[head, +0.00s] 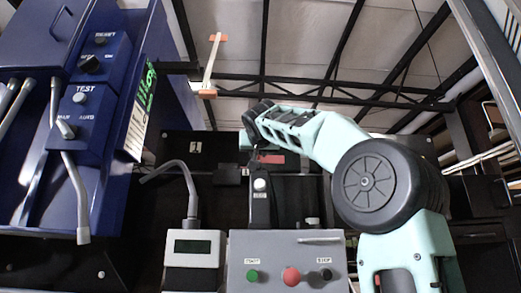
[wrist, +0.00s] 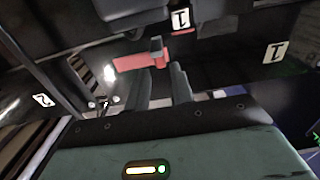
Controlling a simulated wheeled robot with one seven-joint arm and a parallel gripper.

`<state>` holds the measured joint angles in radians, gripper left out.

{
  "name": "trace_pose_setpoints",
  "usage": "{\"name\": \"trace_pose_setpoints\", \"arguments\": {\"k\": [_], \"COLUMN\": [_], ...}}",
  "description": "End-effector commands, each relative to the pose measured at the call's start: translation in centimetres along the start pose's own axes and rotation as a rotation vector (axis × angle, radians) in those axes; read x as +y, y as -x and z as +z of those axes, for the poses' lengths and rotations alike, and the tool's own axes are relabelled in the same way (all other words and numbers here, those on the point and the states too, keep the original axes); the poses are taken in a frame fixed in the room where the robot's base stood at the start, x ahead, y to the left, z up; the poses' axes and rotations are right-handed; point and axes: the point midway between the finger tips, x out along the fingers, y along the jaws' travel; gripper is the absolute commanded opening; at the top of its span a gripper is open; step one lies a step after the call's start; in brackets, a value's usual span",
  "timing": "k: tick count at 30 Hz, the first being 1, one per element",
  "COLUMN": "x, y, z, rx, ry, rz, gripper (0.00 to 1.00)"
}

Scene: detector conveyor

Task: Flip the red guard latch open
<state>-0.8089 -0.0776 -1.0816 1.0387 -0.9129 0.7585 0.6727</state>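The red guard latch (wrist: 130,62) is a flat red bar in the wrist view, ahead of my fingertips, on a dark panel. A small grey upright piece (wrist: 156,46) stands at its right part. My gripper (wrist: 162,68) points toward the red bar, its two dark fingers apart with nothing visible between them. The left finger overlaps the bar in the picture; I cannot tell whether they touch. In the head view a small red patch (head: 272,159) shows below my wrist, partly hidden. My fingers are hard to make out there.
A blue cabinet (head: 95,120) with knobs and a TEST switch stands at the left. A grey box (head: 262,262) with green, red and black buttons and a white device (head: 195,246) with a display stand in front. White number labels (wrist: 275,52) mark the dark panels.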

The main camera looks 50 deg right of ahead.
Motion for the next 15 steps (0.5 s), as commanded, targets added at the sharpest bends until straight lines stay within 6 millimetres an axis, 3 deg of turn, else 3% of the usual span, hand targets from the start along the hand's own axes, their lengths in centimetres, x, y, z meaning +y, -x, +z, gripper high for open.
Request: {"name": "trace_pose_setpoints", "arguments": {"k": [1,15], "x": [0.1,0.2], "y": [0.8,8.7], "z": [0.6,0.3], "rx": [0.002,0.001], "ry": [-0.005,-0.004], "rz": [-0.001,0.000], "gripper": [0.24,0.24]}}
